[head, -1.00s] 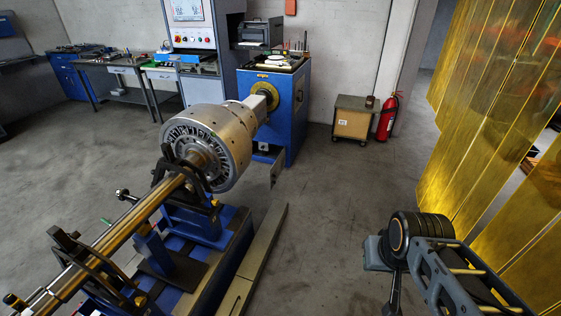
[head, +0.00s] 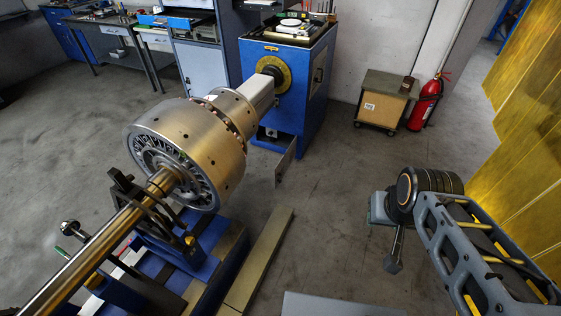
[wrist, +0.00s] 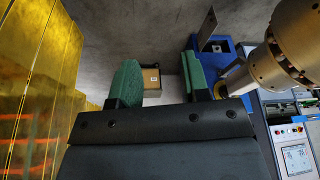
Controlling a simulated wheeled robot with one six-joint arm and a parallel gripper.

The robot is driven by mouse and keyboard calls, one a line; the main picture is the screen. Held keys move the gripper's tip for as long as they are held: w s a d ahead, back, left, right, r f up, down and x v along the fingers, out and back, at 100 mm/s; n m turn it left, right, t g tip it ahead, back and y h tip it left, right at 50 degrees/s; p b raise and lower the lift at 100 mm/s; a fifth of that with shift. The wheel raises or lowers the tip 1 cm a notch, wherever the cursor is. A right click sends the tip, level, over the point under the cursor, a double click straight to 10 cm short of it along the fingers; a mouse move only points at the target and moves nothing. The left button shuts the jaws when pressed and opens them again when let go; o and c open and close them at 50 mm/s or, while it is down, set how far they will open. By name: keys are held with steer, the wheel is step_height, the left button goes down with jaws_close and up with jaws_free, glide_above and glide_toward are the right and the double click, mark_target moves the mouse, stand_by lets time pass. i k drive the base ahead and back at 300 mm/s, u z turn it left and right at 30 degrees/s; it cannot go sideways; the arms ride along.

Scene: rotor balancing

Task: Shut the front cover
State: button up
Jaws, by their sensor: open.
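A thin grey panel, which looks like the front cover (head: 286,164), stands out at an angle from the low front of the blue machine cabinet (head: 310,85). An opening shows in the cabinet front beside it, so the cover is open. The panel also shows near the top of the wrist view (wrist: 207,29), just beyond the right finger. My gripper (wrist: 160,75) is open, with two green pads apart and nothing between them. It is clear of the cover. In the head view my arm is at the lower right, and the fingers are hard to make out.
A large metal rotor (head: 190,145) on a long shaft lies left of the cover, over a blue bed. A wooden-fronted cart (head: 385,100) and a red fire extinguisher (head: 426,100) stand at the back right. Yellow curtains (head: 520,130) hang at the right. Floor between is clear.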

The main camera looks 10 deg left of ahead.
mark_target(282, 166)
steer(key=u, duration=0.25)
steer(key=k, duration=0.35)
steer(key=z, duration=0.9)
steer(key=i, duration=1.6)
steer(key=u, duration=1.45)
steer(key=i, duration=0.9)
steer(key=u, duration=0.95)
